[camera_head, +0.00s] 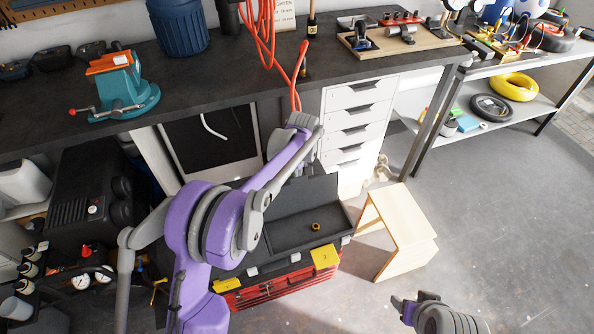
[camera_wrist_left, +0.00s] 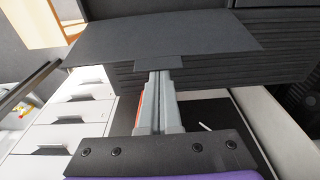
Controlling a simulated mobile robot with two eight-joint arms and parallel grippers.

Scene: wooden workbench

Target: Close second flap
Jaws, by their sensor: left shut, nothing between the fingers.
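A red and black toolbox (camera_head: 272,287) stands on the floor in front of the bench. A dark flap (camera_head: 304,196) stands raised at the back of its right compartment, which is open and holds a small yellow ring (camera_head: 316,227). The left part of the box is largely hidden by my left arm. My left gripper (camera_wrist_left: 158,88) is shut and empty; its tips are close to the edge of a dark panel (camera_wrist_left: 165,42), contact unclear. My right gripper (camera_head: 403,308) is low at the right, away from the box.
A light wooden stool (camera_head: 396,228) stands close to the right of the toolbox. White drawers (camera_head: 357,125) and the dark workbench (camera_head: 225,68) rise behind it. An orange cable (camera_head: 263,35) hangs over the bench edge. Floor (camera_head: 520,220) at the right is clear.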

